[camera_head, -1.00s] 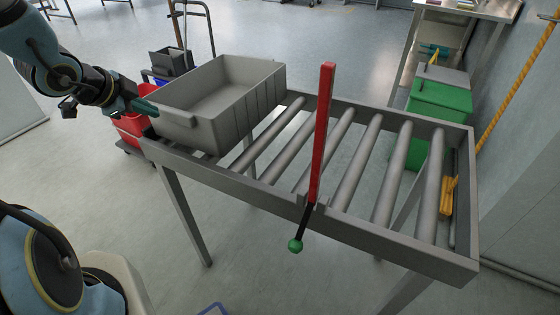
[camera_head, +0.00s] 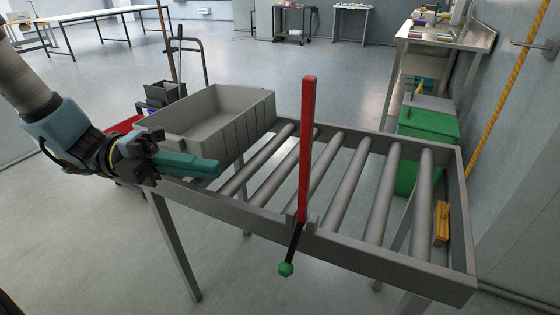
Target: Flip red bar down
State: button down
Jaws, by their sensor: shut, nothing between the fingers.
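The red bar (camera_head: 307,150) stands upright at the front edge of the roller table (camera_head: 360,256). Below its pivot a black rod runs down to a green knob (camera_head: 286,269), which hangs below the front rail. My gripper (camera_head: 212,170) is at the left, with teal fingers closed together and empty. It lies in front of the grey bin, near the table's left front rail, and points right toward the bar. A clear gap separates it from the bar and the knob.
A grey bin (camera_head: 207,148) sits on the left end of the rollers. Bare rollers (camera_head: 344,180) fill the table to the right of the bar. A green container (camera_head: 428,135) and an orange brush (camera_head: 441,223) are beyond the right end. The floor in front is open.

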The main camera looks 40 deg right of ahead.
jog(key=s+d+p, duration=0.3)
jog(key=s+d, duration=0.4)
jog(key=d, duration=0.2)
jog(key=shift+d, duration=0.15)
dwell(0.4)
jog(key=shift+d+r, duration=0.1)
jog(key=shift+r, duration=0.05)
jog(key=w+d+f+n+y+p, duration=0.1)
jog(key=w+d+f+n, duration=0.1)
jog(key=d+f+n, duration=0.2)
jog(key=w+d+f+n+t+y+p, duration=0.1)
jog(key=w+d+f+n+y+p, duration=0.1)
jog(key=d+n, duration=0.6)
jog(key=shift+w+d+f+y, duration=0.3)
jog(key=shift+w+d+f, duration=0.35)
jog(key=shift+d+f, duration=1.1)
